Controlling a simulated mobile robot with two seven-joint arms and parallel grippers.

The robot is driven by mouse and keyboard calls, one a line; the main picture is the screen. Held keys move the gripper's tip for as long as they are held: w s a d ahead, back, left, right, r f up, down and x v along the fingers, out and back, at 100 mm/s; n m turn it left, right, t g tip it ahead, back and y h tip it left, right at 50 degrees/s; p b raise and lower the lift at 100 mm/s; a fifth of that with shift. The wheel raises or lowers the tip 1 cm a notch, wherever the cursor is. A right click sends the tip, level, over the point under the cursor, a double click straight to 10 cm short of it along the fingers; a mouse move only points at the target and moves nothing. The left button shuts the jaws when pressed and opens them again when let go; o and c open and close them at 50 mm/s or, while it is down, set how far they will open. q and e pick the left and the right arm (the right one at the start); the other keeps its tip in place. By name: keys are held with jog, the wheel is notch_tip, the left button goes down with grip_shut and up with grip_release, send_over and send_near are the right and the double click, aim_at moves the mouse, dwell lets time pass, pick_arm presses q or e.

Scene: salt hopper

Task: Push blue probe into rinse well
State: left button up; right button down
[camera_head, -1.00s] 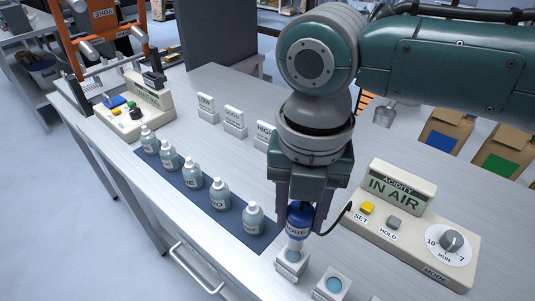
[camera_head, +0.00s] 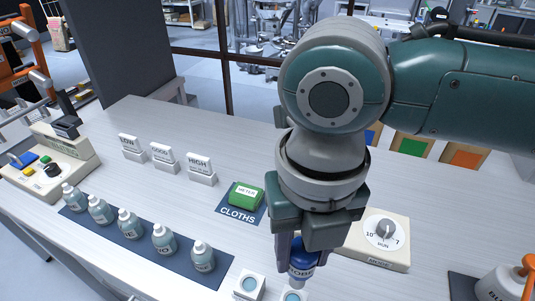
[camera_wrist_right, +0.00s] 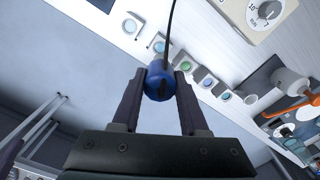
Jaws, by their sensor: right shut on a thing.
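The blue probe (camera_head: 300,268) is upright in my right gripper (camera_head: 300,258), near the bottom edge of the head view. The fingers are shut on its blue body. In the right wrist view the probe (camera_wrist_right: 158,84) shows from above between both fingers, its black cable running up. White blocks with round wells stand below. One well block (camera_head: 249,285) is left of the probe. Another (camera_head: 293,296) lies under the tip, cut off by the picture edge. I cannot tell whether the tip touches it, nor which well is the rinse well.
Several dropper bottles (camera_head: 131,224) stand on a dark mat to the left. A green cloth (camera_head: 246,195) lies behind. The meter with its dial (camera_head: 384,234) is right, partly behind my arm.

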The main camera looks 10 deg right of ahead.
aim_at(297, 283)
jog(key=shift+r+p, duration=0.1)
jog(key=shift+p, duration=0.2)
notch_tip(297, 283, down, 6)
jog(key=b, duration=0.4)
dwell(1.3)
jog(key=shift+p, duration=0.3)
dwell(0.3)
jog(key=shift+f+b, duration=0.55)
jog(key=shift+f, duration=0.1)
jog(key=shift+f+b, duration=0.65)
jog(key=shift+f, duration=0.15)
dwell(0.3)
jog(key=shift+f+b, duration=0.75)
jog(key=shift+f, duration=0.2)
